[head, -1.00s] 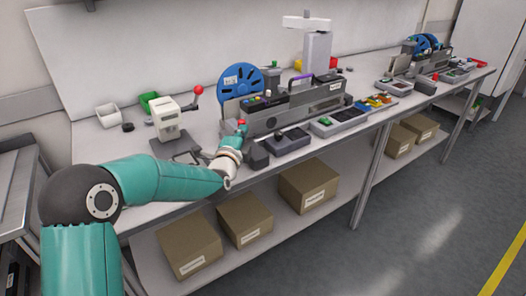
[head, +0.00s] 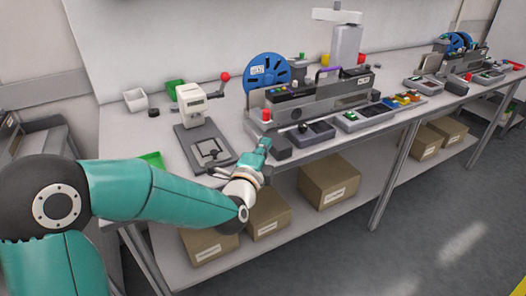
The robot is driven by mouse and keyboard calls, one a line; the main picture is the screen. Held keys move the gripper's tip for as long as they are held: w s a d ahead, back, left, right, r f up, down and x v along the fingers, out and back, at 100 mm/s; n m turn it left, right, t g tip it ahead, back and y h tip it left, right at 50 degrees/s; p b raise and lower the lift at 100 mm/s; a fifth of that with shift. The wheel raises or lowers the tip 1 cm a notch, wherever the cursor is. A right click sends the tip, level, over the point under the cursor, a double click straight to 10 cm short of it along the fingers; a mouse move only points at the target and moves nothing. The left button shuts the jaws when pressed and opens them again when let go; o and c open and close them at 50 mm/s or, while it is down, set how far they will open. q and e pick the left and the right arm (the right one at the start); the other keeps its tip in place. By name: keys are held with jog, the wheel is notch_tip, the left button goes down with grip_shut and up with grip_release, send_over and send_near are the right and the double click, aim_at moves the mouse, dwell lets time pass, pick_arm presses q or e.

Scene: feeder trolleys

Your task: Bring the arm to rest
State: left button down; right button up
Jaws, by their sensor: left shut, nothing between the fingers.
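My left arm reaches in from the left in the head view. Its gripper (head: 279,147) is at the front edge of the workbench (head: 135,178), in front of the feeder machine (head: 325,98) and its red button (head: 266,115). The gripper is small and dark here, shut and empty. My wrist hangs over the bench's front edge, and the forearm runs back to the lower left. My right gripper is not in view.
A hand press (head: 194,108) with a red-knobbed lever stands left of the machine. Dark trays (head: 318,129) line the bench front. A green tray (head: 153,160) lies behind my forearm. Cardboard boxes (head: 329,180) sit on the lower shelf. The floor at right is clear.

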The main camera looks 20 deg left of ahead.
pick_arm(q)
jog(key=shift+s+d, duration=0.1)
jog(key=shift+s, duration=0.6)
jog(key=s+d+f+n+g+h, duration=0.1)
jog(key=s+d+f+n+g, duration=0.15)
jog(key=f, duration=0.65)
jog(key=s+d+f+n+g+h, duration=0.2)
jog(key=f+n+g, duration=0.1)
jog(key=f, duration=0.6)
jog(key=s+d+f+n+g+h, duration=0.1)
jog(key=s+d+f+n+g, duration=0.15)
jog(key=f, duration=0.65)
jog(key=s+d+f+n+g+h, duration=0.15)
jog(key=s+f+n+g, duration=0.3)
jog(key=s+f, duration=0.45)
jog(key=s+d+f+n+g+h, duration=0.1)
jog(key=s+d+f+n+g, duration=0.25)
jog(key=s+f+n, duration=0.6)
jog(key=s+r+m+g+p, duration=0.1)
jog(key=s+r+m+p, duration=0.2)
jog(key=r+p, duration=1)
notch_tip(320, 180, up, 3)
jog(key=shift+r+p, duration=0.1)
jog(key=shift+p, duration=0.2)
